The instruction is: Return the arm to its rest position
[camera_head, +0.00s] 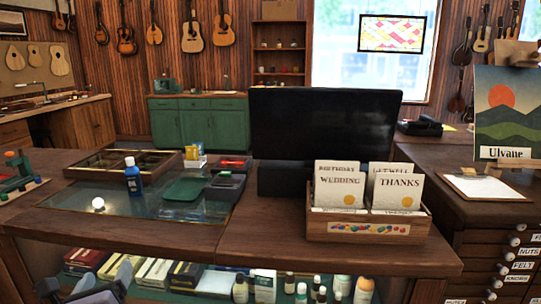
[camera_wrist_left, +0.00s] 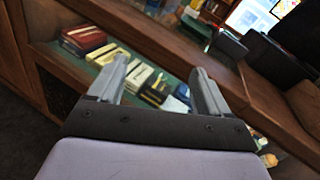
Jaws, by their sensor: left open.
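My left gripper (camera_head: 86,282) is at the bottom left of the head view, low in front of the counter. In the left wrist view the gripper (camera_wrist_left: 160,65) has its two grey fingers spread apart with nothing held between them. Behind the fingers is the glass-fronted shelf under the counter, with several small boxes and books. Most of my left arm is out of the head view. My right gripper is not in view.
The wooden counter (camera_head: 270,236) spans the front. On it are a card box (camera_head: 368,227), a blue bottle (camera_head: 133,178), a green tray (camera_head: 184,189) and a black monitor (camera_head: 322,125). A drawer cabinet (camera_head: 475,240) stands at right. Dark floor shows at lower left in the wrist view.

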